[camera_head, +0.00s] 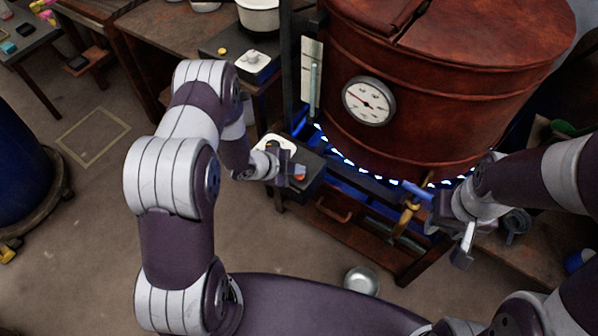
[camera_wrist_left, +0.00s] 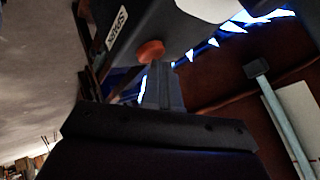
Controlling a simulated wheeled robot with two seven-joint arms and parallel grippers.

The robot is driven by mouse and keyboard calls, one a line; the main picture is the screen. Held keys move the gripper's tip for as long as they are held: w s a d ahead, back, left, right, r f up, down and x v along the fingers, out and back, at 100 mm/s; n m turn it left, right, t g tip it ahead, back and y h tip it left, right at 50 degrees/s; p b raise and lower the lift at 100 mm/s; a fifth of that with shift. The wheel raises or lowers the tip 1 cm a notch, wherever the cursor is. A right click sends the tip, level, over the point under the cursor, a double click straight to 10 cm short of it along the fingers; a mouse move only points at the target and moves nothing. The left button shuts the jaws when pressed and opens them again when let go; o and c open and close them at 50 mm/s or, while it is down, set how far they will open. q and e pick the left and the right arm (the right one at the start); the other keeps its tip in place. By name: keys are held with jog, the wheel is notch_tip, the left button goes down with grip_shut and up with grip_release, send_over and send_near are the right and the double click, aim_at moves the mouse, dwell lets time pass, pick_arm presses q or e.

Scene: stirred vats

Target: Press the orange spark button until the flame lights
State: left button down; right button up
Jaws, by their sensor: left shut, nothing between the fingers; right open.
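The orange spark button (camera_head: 299,171) is on a dark box (camera_head: 312,178) at the front left of the copper vat (camera_head: 440,110). In the left wrist view the round orange button (camera_wrist_left: 151,50) sits beside a label reading SPARK. My left gripper (camera_head: 284,164) is shut and empty, its fingertips (camera_wrist_left: 162,68) right at the button; I cannot tell whether they touch it. A ring of blue-white flame (camera_head: 345,158) burns under the vat, and it also shows in the left wrist view (camera_wrist_left: 232,27). My right gripper (camera_head: 450,215) is open, beside a brass valve (camera_head: 406,215) with a blue lever.
A round gauge (camera_head: 369,101) is on the vat's front. A metal bowl (camera_head: 361,280) is on the floor below. A bench (camera_head: 160,30) with a white pot (camera_head: 259,15) stands at the back left. A blue drum (camera_head: 18,170) is at far left. The floor between is mostly clear.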

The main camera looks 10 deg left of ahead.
aim_at(296, 176)
pick_arm(q)
jog(key=shift+r+p, duration=0.6)
jog(key=shift+r, duration=0.2)
notch_tip(296, 176, up, 5)
jog(key=p, duration=0.4)
dwell(0.5)
